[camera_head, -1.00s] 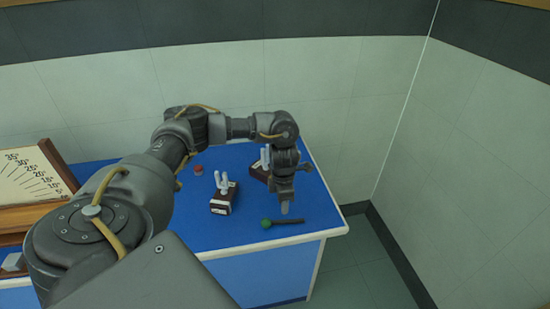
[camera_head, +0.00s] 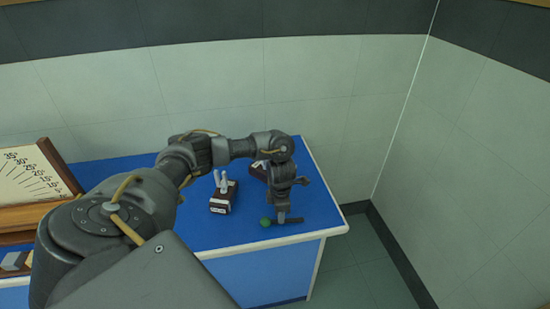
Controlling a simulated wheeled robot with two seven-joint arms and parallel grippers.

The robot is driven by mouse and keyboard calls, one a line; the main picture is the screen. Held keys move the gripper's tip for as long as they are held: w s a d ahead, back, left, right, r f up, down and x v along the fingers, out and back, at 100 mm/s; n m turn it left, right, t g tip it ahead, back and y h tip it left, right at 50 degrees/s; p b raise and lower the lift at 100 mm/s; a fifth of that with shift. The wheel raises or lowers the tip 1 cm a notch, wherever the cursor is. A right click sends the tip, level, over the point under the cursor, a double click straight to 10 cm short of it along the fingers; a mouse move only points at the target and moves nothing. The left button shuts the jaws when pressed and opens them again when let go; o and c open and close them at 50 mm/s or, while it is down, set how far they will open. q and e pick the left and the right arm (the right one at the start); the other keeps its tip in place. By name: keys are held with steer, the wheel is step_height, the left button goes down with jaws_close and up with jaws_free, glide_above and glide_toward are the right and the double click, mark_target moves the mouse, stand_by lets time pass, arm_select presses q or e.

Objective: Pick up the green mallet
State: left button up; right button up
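The green mallet lies on the blue table (camera_head: 230,232) near its front right corner. Its round green head (camera_head: 265,222) is at the left and its dark handle (camera_head: 294,220) points right. My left gripper (camera_head: 281,217) points down at the mallet, its fingertips at the handle just right of the head. The fingers overlap the handle in this view. I cannot tell whether they are open or closed on it. My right gripper is not in view.
A dark block with light upright prongs (camera_head: 223,197) stands left of the gripper. A similar block (camera_head: 259,170) is partly hidden behind my arm. A wooden stand with an angle scale (camera_head: 38,180) is at the far left. The table edge is close to the mallet.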

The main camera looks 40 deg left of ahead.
arm_select(q)
step_height(320, 180, down, 4)
steer(key=shift+a+r+p, duration=0.1)
steer(key=shift+r+p, duration=0.15)
steer(key=shift+p, duration=0.2)
jaws_close()
steer(key=shift+r, duration=0.1)
steer(key=shift+w+r, duration=0.1)
steer(key=shift+r, duration=0.5)
steer(key=s+d+r, duration=0.7)
steer(key=d+r, duration=0.4)
steer(key=d, duration=0.1)
steer(key=shift+d+r, duration=0.2)
steer(key=shift+r, duration=0.1)
